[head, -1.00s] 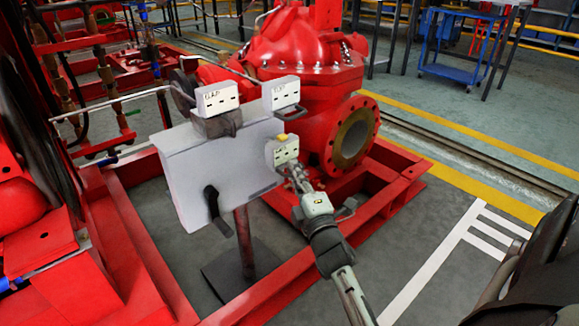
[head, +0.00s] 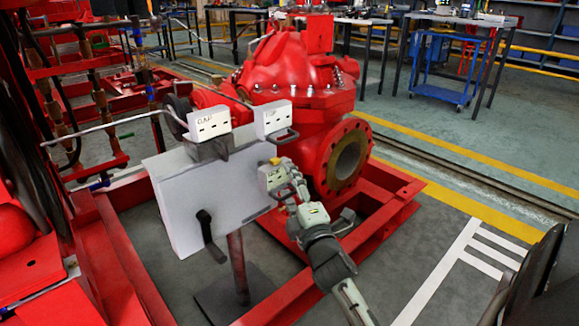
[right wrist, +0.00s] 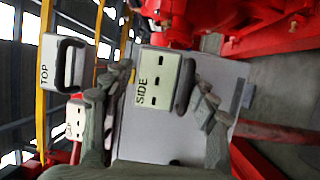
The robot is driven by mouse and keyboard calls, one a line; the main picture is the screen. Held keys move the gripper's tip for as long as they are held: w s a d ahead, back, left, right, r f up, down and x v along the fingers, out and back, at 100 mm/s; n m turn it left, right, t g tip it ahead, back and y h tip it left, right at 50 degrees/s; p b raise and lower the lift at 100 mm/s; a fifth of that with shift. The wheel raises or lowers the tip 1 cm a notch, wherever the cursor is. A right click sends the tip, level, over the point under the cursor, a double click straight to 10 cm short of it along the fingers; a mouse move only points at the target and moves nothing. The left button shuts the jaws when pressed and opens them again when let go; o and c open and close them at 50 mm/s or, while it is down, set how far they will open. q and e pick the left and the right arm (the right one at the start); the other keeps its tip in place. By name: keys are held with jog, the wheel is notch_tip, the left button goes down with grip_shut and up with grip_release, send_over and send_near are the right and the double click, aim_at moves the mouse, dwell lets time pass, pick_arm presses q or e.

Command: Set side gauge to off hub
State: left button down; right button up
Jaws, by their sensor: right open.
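The side gauge is a pale box marked SIDE (right wrist: 160,80) with dark slots and a dark loop handle (right wrist: 185,88). In the head view the side gauge (head: 269,181) is at the right edge of the grey panel (head: 205,195), partly covered by my right gripper (head: 292,184). In the right wrist view my right gripper (right wrist: 163,98) is open, with one finger on each side of the box and handle. I cannot tell if the fingers touch them. I cannot pick out the hub for certain. My left gripper is not in view.
The TOP box (head: 272,118) and another labelled box (head: 209,124) sit along the panel's upper edge. A black lever (head: 208,235) hangs on the panel's front. The red pump (head: 300,110) stands close behind. Red frame beams (head: 130,265) surround the stand. Open floor lies to the right.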

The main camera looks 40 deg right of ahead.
aim_at(289, 159)
jog(key=o, duration=1)
jog(key=shift+t, duration=0.4)
notch_tip(289, 159, up, 7)
jog(key=shift+w+f, duration=0.1)
jog(key=shift+w, duration=0.05)
jog(key=shift+c, duration=0.2)
jog(key=shift+d+r, duration=0.1)
jog(key=shift+r, duration=0.25)
notch_tip(289, 159, down, 3)
jog(key=shift+d+f+g, duration=0.1)
jog(key=shift+f+g, duration=0.05)
jog(key=shift+g, duration=0.25)
jog(key=shift+s+a+f, duration=0.15)
jog(key=shift+s+f, duration=0.05)
jog(key=shift+s, duration=0.25)
jog(key=shift+s+a+f, duration=0.15)
jog(key=shift+s+f, duration=0.05)
jog(key=shift+s, duration=0.2)
jog(key=c, duration=0.5)
jog(key=shift+v, duration=2.35)
jog(key=shift+c, duration=0.8)
jog(key=shift+b+v, duration=0.35)
jog(key=shift+v, duration=0.45)
jog(key=c, duration=0.4)
jog(key=shift+s+a+f, duration=0.2)
jog(key=shift+s+f, duration=0.1)
jog(key=shift+s, duration=0.2)
jog(key=shift+c, duration=0.2)
